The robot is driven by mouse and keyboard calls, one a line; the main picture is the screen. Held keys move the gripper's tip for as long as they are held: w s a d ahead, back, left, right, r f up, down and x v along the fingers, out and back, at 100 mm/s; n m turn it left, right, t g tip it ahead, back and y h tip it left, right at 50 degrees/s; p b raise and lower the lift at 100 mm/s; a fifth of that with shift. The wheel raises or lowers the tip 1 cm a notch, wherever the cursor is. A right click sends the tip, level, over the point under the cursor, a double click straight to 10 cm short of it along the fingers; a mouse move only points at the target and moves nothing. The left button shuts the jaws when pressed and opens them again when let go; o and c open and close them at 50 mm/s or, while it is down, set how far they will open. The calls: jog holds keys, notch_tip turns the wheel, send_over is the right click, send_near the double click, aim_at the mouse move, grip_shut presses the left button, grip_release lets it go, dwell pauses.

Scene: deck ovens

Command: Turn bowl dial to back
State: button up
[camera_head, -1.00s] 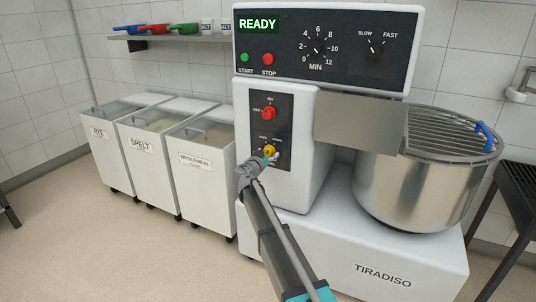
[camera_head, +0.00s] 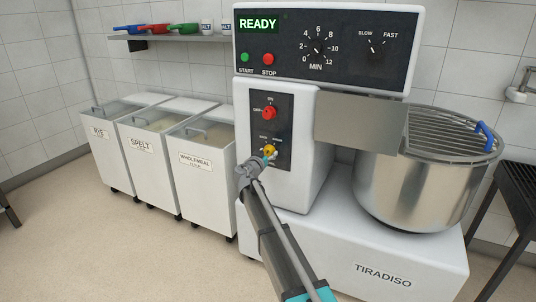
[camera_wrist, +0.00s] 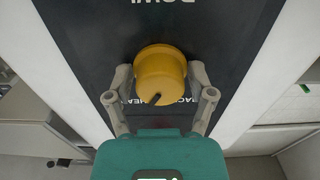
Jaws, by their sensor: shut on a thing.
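The bowl dial is a yellow knob (camera_head: 269,149) low on the dark side panel (camera_head: 285,130) of the mixer, below a red switch (camera_head: 268,112). In the wrist view the yellow bowl dial (camera_wrist: 160,76) fills the space between the two grey fingers. A dark pointer mark shows near its bottom edge. The lettering beside it is partly hidden by the dial and fingers. My gripper (camera_head: 264,156) is at the dial, and in the wrist view my gripper (camera_wrist: 160,85) is shut on it from both sides.
The steel mixer bowl (camera_head: 420,185) with its wire guard (camera_head: 455,130) stands to the right. The flour bins (camera_head: 206,165) stand to the left with open floor in front. The display (camera_head: 258,24) reads READY.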

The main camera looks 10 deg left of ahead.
jog(key=shift+w, duration=0.1)
jog(key=n, duration=0.5)
jog(key=shift+d+n, duration=0.1)
jog(key=shift+n, duration=0.2)
jog(key=n, duration=0.6)
jog(key=shift+w+r, duration=0.1)
jog(key=o, duration=1)
jog(key=shift+s, duration=0.2)
jog(key=v, duration=1.2)
jog(key=shift+w, duration=0.1)
